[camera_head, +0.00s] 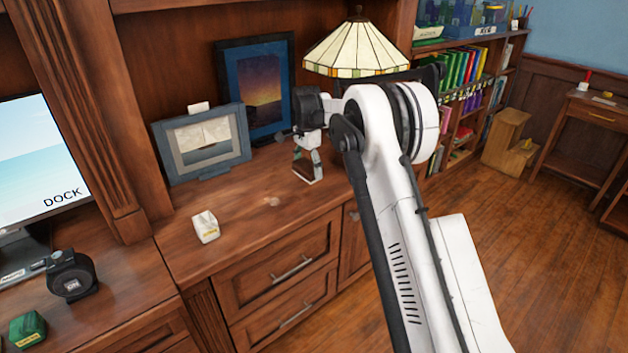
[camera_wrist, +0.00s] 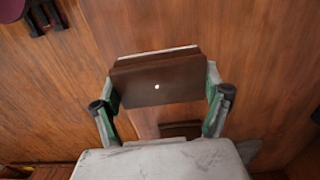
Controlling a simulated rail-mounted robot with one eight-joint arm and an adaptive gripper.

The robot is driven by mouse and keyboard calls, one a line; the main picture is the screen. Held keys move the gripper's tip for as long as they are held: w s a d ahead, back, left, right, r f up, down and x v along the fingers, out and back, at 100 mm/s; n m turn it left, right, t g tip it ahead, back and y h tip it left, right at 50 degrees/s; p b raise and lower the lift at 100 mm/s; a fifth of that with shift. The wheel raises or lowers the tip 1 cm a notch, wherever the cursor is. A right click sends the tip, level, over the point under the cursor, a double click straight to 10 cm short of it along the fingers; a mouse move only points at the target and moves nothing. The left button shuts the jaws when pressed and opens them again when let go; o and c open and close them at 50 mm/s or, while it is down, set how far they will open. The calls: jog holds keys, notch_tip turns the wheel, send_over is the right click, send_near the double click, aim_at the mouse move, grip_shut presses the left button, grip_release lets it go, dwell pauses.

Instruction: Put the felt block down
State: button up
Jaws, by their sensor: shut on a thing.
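My gripper (camera_head: 308,168) hangs fingers-down over the wooden desk top (camera_head: 262,208), in front of the lamp and right of the framed pictures. In the wrist view my gripper (camera_wrist: 162,98) has one finger on each side of a dark brown block (camera_wrist: 157,84), which I take for the felt block. The block has a small white dot on its face and a pale strip along its upper edge. The fingers are shut on it. In the head view the block is small and hard to make out between the fingers. I cannot tell whether it touches the desk.
A stained-glass lamp (camera_head: 356,48) stands close behind my gripper. A grey-blue frame (camera_head: 172,168) and a dark blue frame (camera_head: 229,85) stand to the left. A small white item (camera_head: 205,226) lies on the desk at left. Bare desk lies between it and my gripper.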

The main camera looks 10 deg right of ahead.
aim_at(314, 186)
jog(key=shift+w+d+f, duration=0.35)
jog(key=shift+d+f, duration=0.05)
jog(key=shift+d, duration=0.25)
jog(key=shift+w+d+f, duration=0.3)
jog(key=shift+d+f, duration=0.1)
jog(key=shift+d, duration=0.2)
jog(key=shift+f+b, duration=0.35)
jog(key=shift+f, duration=1.65)
jog(key=shift+f, duration=0.15)
jog(key=o, duration=1.2)
